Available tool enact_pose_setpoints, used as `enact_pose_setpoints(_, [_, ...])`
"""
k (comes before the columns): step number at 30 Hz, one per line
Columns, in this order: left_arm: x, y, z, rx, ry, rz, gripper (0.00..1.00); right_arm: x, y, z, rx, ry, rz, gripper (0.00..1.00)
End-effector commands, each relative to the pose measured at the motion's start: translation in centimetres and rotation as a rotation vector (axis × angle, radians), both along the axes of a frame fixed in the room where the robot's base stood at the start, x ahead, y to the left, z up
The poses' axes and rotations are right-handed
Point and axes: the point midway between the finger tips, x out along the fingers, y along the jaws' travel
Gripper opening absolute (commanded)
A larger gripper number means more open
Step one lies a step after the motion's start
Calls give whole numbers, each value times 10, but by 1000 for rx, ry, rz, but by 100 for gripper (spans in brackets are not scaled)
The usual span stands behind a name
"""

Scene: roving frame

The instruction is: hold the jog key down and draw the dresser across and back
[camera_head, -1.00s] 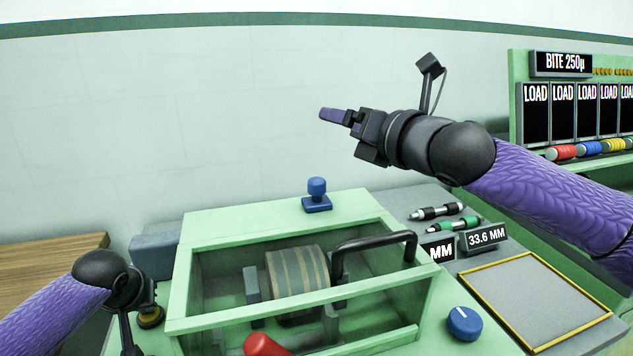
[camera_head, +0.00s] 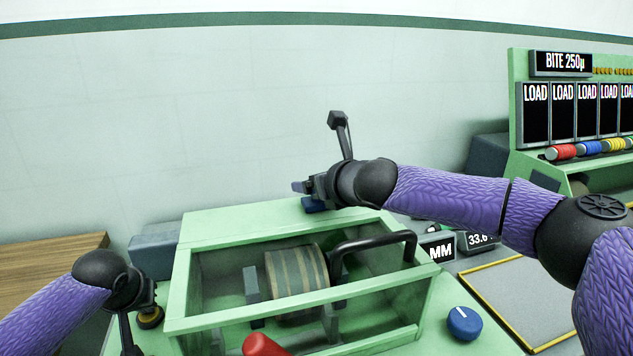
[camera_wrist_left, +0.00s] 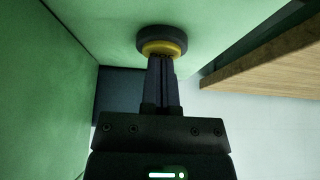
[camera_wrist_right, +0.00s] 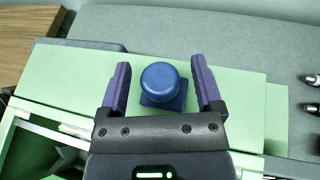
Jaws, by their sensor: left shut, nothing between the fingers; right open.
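The jog key (camera_wrist_left: 163,42), a round button with a dark cap and yellow ring, sits on the green machine and shows at lower left in the head view (camera_head: 150,318). My left gripper (camera_wrist_left: 162,56) is shut and empty, its fingertips at the key. I cannot tell how far the key is pressed. The dresser (camera_wrist_right: 160,88), a blue knob on a square blue base, stands on the machine's back ledge; in the head view it is mostly hidden (camera_head: 313,206). My right gripper (camera_wrist_right: 160,72) is open, with one finger on each side of the knob and visible gaps.
A glazed green housing (camera_head: 300,308) with a striped roller (camera_head: 297,272) and black handle (camera_head: 372,243) stands in front of the dresser. A blue dial (camera_head: 464,322), MM displays (camera_head: 441,252) and a yellow-edged grey pad (camera_head: 520,295) lie right. The ledge beside the dresser is clear.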

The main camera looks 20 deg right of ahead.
Motion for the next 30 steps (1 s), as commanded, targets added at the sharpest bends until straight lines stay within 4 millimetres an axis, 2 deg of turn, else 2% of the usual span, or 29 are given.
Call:
enact_pose_setpoints(5, [0, 0, -1, 1, 1, 0, 0, 0, 0, 0, 0, 0, 0, 84])
enact_pose_setpoints(6, [0, 0, -1, 1, 1, 0, 0, 0, 0, 0, 0, 0, 0, 79])
enact_pose_setpoints(15, [0, 0, -1, 1, 2, 0, 0, 0, 0, 0, 1, -1, 0, 16])
enact_pose_setpoints(17, [0, 0, -1, 1, 1, 0, 0, 0, 0, 0, 1, -1, 0, 3])
enact_pose_setpoints(18, [0, 0, -1, 1, 1, 0, 0, 0, 0, 0, 1, -1, 0, 0])
enact_pose_setpoints(27, [0, 0, -1, 1, 1, 0, 0, 0, -1, 0, 1, -1, 0, 0])
enact_pose_setpoints(30, [0, 0, -1, 1, 1, 0, 0, 0, -12, 1, 0, 1, -1, 0])
